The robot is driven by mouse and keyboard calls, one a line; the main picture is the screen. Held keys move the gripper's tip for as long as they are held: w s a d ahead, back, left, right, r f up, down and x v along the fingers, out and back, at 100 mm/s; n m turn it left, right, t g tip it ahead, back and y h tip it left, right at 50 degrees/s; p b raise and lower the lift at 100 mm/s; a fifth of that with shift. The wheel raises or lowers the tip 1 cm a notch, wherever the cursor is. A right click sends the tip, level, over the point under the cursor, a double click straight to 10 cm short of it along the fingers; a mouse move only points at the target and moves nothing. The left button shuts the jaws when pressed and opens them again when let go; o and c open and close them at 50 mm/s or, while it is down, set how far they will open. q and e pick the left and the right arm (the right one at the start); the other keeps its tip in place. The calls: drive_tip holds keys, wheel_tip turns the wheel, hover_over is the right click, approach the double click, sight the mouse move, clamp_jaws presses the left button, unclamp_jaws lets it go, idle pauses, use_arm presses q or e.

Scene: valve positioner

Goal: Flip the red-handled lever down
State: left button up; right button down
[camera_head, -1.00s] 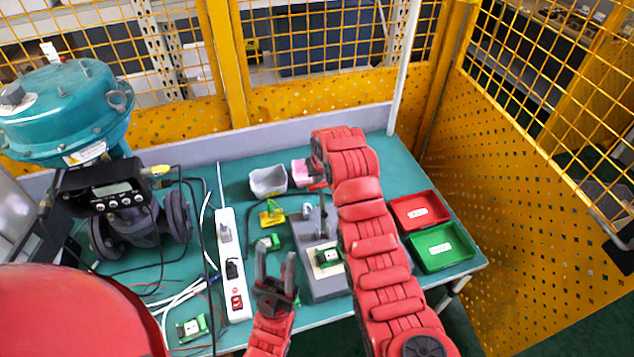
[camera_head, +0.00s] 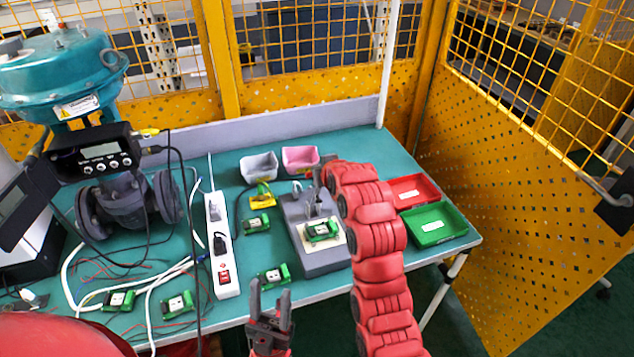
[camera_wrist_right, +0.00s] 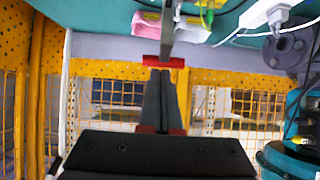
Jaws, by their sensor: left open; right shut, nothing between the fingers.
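The lever belongs to a grey fixture (camera_head: 325,262) on the green table, which holds a green module (camera_head: 322,230) on a pale plate. In the right wrist view the lever is a metal bar (camera_wrist_right: 168,30) with a red crosswise handle (camera_wrist_right: 178,62). My right gripper (camera_wrist_right: 160,76) is shut and empty, its fingertips close to the red handle; whether they touch it I cannot tell. In the head view my right arm comes over the fixture's right side and partly hides the lever. My left gripper (camera_head: 270,298) is open and empty at the table's front edge.
A white power strip (camera_head: 220,245) and loose cables lie to the left. A grey bin (camera_head: 259,167) and a pink bin (camera_head: 300,158) stand at the back. A red tray (camera_head: 415,191) and a green tray (camera_head: 437,224) are on the right. Several green modules lie about.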

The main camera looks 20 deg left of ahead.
drive_tip(key=s+d+f+t+y+b, duration=0.2)
drive_tip(key=s+f+t+b, duration=0.1)
drive_tip(key=b, duration=0.4)
drive_tip(key=s+d+f+t+y+b, duration=0.2)
drive_tip(key=f+b, duration=0.3)
drive_tip(key=b, duration=0.3)
drive_tip(key=s+d+f+t+y+b, duration=0.2)
drive_tip(key=s+f+t+b, duration=0.2)
drive_tip(key=b, duration=0.4)
drive_tip(key=shift+s+d+t+y, duration=0.25)
drive_tip(key=shift+s+t+y, duration=0.05)
drive_tip(key=shift+s+d+f+b, duration=0.2)
drive_tip(key=shift+f+b, duration=0.4)
drive_tip(key=shift+b, duration=0.4)
drive_tip(key=shift+r, duration=0.1)
